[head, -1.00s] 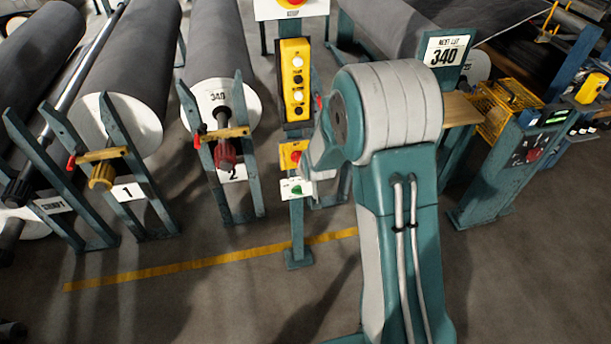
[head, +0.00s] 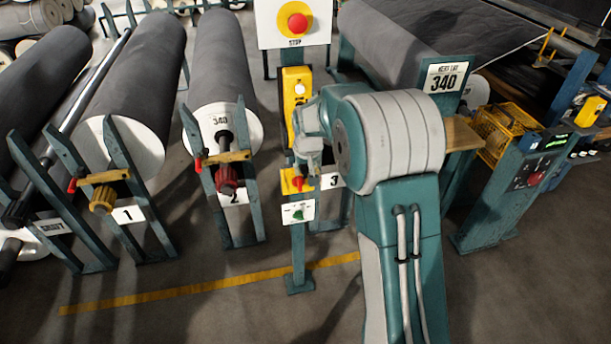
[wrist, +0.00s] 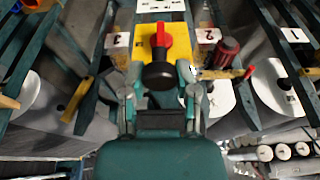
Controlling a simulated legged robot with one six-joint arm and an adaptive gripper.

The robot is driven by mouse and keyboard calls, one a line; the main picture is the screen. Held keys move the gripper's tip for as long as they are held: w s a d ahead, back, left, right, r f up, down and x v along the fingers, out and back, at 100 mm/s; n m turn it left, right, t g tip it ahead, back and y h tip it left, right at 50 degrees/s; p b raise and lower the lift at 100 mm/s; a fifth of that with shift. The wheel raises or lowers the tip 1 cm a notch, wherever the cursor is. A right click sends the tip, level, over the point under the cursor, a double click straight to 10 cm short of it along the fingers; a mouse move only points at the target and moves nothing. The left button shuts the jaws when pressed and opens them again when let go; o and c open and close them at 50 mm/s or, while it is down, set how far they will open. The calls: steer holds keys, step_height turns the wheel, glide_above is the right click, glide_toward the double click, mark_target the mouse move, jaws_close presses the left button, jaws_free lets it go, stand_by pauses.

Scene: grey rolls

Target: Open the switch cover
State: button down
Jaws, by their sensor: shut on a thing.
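The yellow switch box (head: 289,187) is on a slim teal post, above a white plate with a green part. In the wrist view the yellow face (wrist: 172,36) carries a red part (wrist: 161,40) and a dark round knob (wrist: 159,75). My gripper (head: 302,172) is at the front of this box in the head view and hides part of it. In the wrist view my gripper's fingers (wrist: 160,88) stand either side of the dark knob, shut on this front part of the switch cover. The exact contact is hard to see.
A yellow button box (head: 297,88) and a red stop button (head: 297,23) are higher on the post. Large grey rolls (head: 222,70) on teal stands are to the left. A control stand (head: 510,190) is at the right. The floor in front is clear.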

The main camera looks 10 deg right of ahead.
steer(key=shift+w+r, duration=0.4)
steer(key=shift+w, duration=0.05)
steer(key=shift+c, duration=1.9)
jaws_free()
steer(key=shift+s, duration=0.1)
steer(key=v, duration=1.1)
steer(key=shift+r, duration=0.35)
steer(key=shift+a, duration=0.1)
